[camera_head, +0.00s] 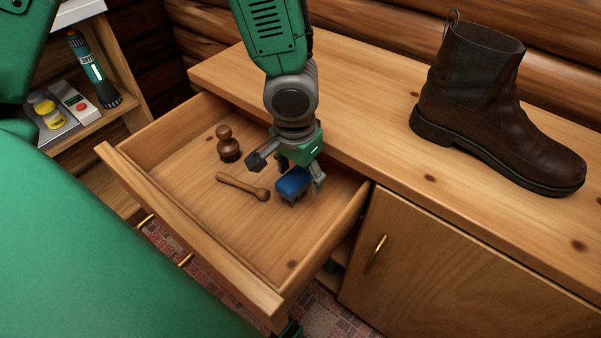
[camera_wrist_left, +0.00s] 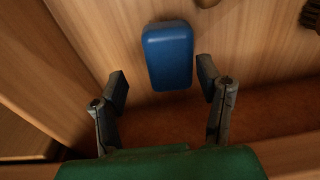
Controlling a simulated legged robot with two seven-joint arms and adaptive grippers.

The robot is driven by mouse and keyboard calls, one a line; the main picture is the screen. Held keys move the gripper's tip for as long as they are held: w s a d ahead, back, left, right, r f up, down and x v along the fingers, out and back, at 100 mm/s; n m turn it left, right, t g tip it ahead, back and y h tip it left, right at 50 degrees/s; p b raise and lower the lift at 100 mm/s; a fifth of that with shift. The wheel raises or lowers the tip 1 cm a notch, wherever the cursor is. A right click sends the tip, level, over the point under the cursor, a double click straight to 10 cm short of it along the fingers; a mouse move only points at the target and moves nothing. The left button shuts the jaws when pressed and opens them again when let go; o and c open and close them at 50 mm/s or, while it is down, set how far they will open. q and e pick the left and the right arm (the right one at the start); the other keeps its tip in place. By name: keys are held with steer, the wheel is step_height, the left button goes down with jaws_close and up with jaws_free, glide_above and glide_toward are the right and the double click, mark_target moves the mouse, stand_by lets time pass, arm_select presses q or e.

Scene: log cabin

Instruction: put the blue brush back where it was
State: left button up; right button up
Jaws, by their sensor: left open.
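The blue brush (camera_head: 292,184) lies in the open drawer (camera_head: 160,196), near its right back part. It also shows in the left wrist view (camera_wrist_left: 168,55) as a blue rounded block. My left gripper (camera_head: 288,172) reaches down into the drawer over the brush. In the left wrist view its two fingers (camera_wrist_left: 163,88) stand apart with the blue brush ahead of and between them, and neither finger appears to touch it. My right gripper is not in view.
A wooden round-headed brush (camera_head: 228,148) and a wooden handled tool (camera_head: 243,187) lie in the drawer. A brown boot (camera_head: 490,110) stands on the cabinet top (camera_head: 365,110). The drawer's front left floor is bare.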

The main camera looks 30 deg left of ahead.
mark_target(292, 178)
arm_select(q)
steer(key=r+p, duration=0.1)
steer(key=r, duration=0.1)
steer(key=a+r+p, duration=0.1)
steer(key=r, duration=0.2)
steer(key=r+p, duration=0.1)
steer(key=r, duration=0.1)
steer(key=shift+s+a+r, duration=0.2)
steer(key=shift+s+r, duration=0.05)
steer(key=shift+r, duration=0.05)
steer(key=shift+s+r+p, duration=0.15)
steer(key=shift+r+p, duration=0.25)
steer(key=shift+r, duration=0.8)
steer(key=shift+s+r+p, duration=0.1)
steer(key=shift+r+p, duration=0.3)
steer(key=shift+r, duration=0.8)
steer(key=shift+d, duration=0.2)
